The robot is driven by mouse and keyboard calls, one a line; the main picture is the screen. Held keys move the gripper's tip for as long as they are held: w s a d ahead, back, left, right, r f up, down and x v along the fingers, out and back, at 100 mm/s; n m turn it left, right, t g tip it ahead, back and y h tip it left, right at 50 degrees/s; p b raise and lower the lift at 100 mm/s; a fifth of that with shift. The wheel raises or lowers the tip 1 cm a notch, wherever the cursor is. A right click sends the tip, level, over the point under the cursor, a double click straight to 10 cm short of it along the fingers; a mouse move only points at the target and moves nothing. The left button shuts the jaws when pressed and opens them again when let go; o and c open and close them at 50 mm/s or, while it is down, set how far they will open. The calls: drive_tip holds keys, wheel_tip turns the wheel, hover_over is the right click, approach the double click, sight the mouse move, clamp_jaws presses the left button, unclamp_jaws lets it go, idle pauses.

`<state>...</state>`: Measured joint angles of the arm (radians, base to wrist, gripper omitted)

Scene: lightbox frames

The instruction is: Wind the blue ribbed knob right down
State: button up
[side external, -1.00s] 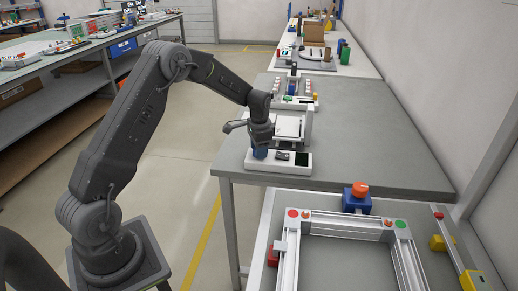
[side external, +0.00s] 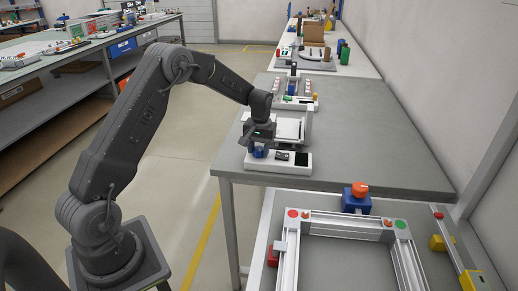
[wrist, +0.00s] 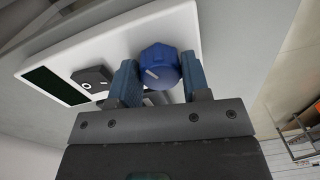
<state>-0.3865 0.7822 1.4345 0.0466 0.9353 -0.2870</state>
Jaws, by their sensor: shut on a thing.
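The blue ribbed knob (wrist: 160,60) has a white pointer line on its face and sits on a white panel (wrist: 200,25). In the side view the knob (side external: 258,154) shows low under my wrist at the panel's left end. My gripper (wrist: 158,78) has one blue finger on each side of the knob and is shut on it. In the side view my gripper (side external: 259,147) points down over the panel. The knob's base and any gap beneath it are hidden.
Beside the knob the panel carries a black switch (wrist: 92,77) and a dark screen (wrist: 57,86). A white frame (side external: 290,128) stands just behind. Another fixture lies farther back. The grey table (side external: 380,150) is clear to the right.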

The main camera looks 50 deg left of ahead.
sight(260, 148)
drive_tip(key=n, duration=0.6)
drive_tip(key=shift+n, duration=0.3)
drive_tip(key=n, duration=0.6)
drive_tip(key=shift+r, duration=0.1)
idle(0.3)
drive_tip(key=o, duration=0.9)
drive_tip(key=shift+o, duration=0.2)
wheel_tip(260, 148, up, 14)
drive_tip(key=shift+w, duration=0.3)
